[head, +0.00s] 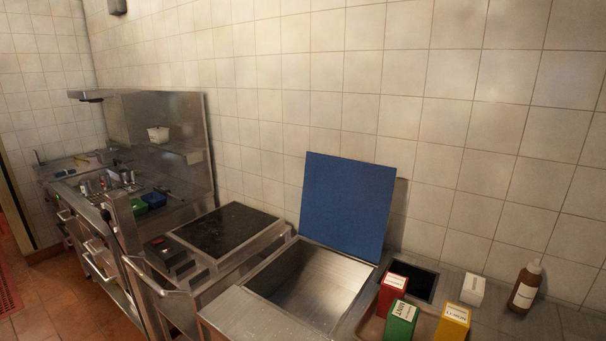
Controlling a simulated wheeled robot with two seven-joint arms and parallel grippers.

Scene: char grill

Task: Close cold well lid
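The cold well (252,307) is a steel-lined rectangular opening in the counter at lower centre. Its inside looks empty in the part I see. The blue lid (346,206) stands raised at the back edge of the well, leaning back near the tiled wall, so the well is open. Neither of my grippers shows in the head view.
Right of the well stand red (391,291), green (401,321) and yellow (453,322) boxes, a dark square opening (421,284), a white box (472,289) and a brown bottle (525,287). A flat black cooking surface (226,229) lies to the left.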

